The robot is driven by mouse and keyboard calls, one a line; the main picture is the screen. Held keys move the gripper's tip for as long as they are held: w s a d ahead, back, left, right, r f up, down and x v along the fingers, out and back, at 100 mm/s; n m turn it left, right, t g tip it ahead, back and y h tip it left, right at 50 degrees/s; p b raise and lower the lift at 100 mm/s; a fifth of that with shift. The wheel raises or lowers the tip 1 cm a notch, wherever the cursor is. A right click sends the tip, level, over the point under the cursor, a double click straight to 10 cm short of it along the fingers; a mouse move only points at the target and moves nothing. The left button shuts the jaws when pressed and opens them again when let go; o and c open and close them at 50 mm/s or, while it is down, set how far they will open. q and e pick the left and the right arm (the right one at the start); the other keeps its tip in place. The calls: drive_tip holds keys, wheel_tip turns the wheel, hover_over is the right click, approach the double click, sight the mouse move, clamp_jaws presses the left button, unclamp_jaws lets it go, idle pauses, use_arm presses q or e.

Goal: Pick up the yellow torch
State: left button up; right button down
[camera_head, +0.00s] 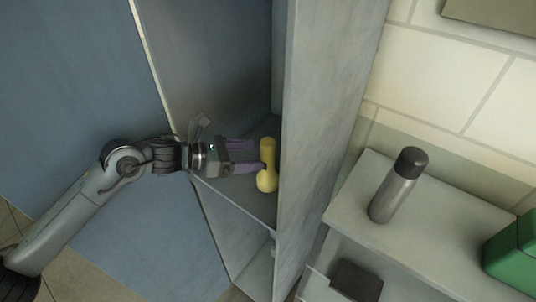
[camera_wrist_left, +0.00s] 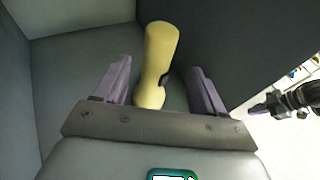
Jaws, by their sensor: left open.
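The yellow torch (camera_head: 267,165) stands on a grey shelf inside an open cabinet, close to the cabinet's right side panel. It also shows in the left wrist view (camera_wrist_left: 157,62), with a small dark patch on its side. My left gripper (camera_head: 256,157) reaches in from the left with purple fingers. In the left wrist view the fingers (camera_wrist_left: 161,85) are open, and the torch lies between them with a gap on either side. My right gripper is not in the head view; a dark gripper-like part shows at the right of the left wrist view.
The cabinet's side panel (camera_head: 325,130) is just right of the torch. Beyond it, a grey bottle with a dark cap (camera_head: 397,185) stands on a light shelf, with a green box (camera_head: 512,255) and a dark item (camera_head: 356,280) nearby. The shelf (camera_head: 235,195) left of the torch is clear.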

sight(274, 153)
use_arm(q)
drive_tip(key=x, duration=0.2)
drive_tip(key=shift+w+d+p, duration=0.2)
drive_tip(key=shift+d+p, duration=0.15)
drive_tip(key=shift+p, duration=0.05)
drive_tip(key=p+x, duration=0.1)
drive_tip(key=x, duration=0.2)
drive_tip(key=shift+w+d+f, duration=0.1)
drive_tip(key=shift+w+d, duration=0.05)
drive_tip(key=shift+d, duration=0.15)
drive_tip(key=shift+w+d+f, duration=0.25)
drive_tip(key=shift+d+f, duration=0.05)
drive_tip(key=shift+d, duration=0.2)
drive_tip(key=shift+c, duration=0.2)
clamp_jaws()
